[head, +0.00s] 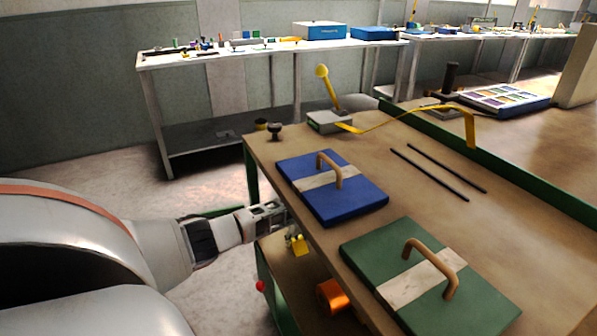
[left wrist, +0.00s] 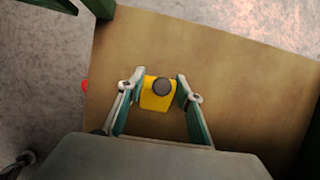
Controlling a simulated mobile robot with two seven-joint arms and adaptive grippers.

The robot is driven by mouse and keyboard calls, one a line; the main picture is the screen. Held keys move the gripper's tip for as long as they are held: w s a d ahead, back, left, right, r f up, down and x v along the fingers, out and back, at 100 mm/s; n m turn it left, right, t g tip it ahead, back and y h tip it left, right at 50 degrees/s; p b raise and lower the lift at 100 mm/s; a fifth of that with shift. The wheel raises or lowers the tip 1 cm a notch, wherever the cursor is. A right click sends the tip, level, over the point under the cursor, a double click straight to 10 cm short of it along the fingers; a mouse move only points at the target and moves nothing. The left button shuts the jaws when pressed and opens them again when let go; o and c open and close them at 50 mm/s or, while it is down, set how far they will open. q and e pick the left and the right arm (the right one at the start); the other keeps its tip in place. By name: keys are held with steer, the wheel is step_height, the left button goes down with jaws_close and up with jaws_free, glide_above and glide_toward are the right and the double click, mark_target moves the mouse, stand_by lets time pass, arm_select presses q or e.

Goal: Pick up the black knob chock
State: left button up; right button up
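The black knob chock is a yellow block with a dark round knob on top. It shows in the left wrist view (left wrist: 157,99), between the two fingers of my left gripper (left wrist: 159,84). In the head view the yellow block (head: 299,245) is just below the fingertips of my left gripper (head: 291,231), over the cart's lower shelf. The fingers stand apart, one on each side of the block, very close to it. I cannot tell whether they touch it. My right gripper is not in view.
The brown tabletop (head: 345,238) overhangs the shelf (left wrist: 240,85) close to my left gripper. It bears a blue plate (head: 340,202) and a green plate (head: 450,302), both handled. An orange cylinder (head: 332,295) lies on the shelf. A small black knob (head: 275,131) stands at the table's far corner.

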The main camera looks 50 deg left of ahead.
arm_select(q)
steer(key=c, duration=0.4)
